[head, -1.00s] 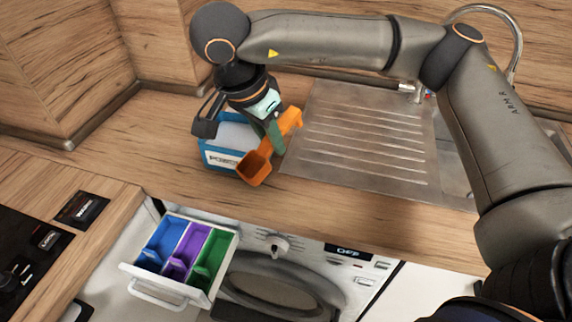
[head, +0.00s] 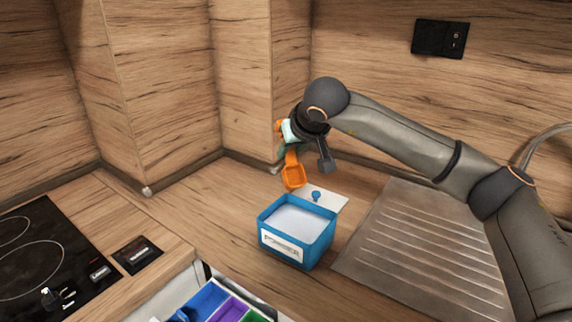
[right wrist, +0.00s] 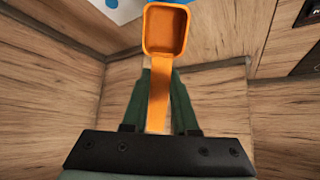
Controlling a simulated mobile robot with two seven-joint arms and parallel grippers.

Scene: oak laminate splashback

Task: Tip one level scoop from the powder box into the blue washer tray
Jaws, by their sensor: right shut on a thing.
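My right gripper (head: 288,150) is shut on the handle of an orange scoop (head: 293,177) and holds it behind the powder box. In the right wrist view the scoop (right wrist: 166,30) extends beyond my green fingers (right wrist: 160,90), and its bowl looks empty, with orange showing inside. The powder box (head: 284,258) is blue and open, with white powder inside and a label in front. The blue washer tray (head: 204,298) is the left compartment of the open drawer, cut off by the bottom edge of the head view. My left gripper is out of view.
A white sheet with a blue mark (head: 334,199) lies behind the box. A ribbed steel drainer (head: 420,250) is to the right and a black hob (head: 50,255) to the left. Purple (head: 228,309) and green compartments adjoin the blue one. Wooden walls close off the back.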

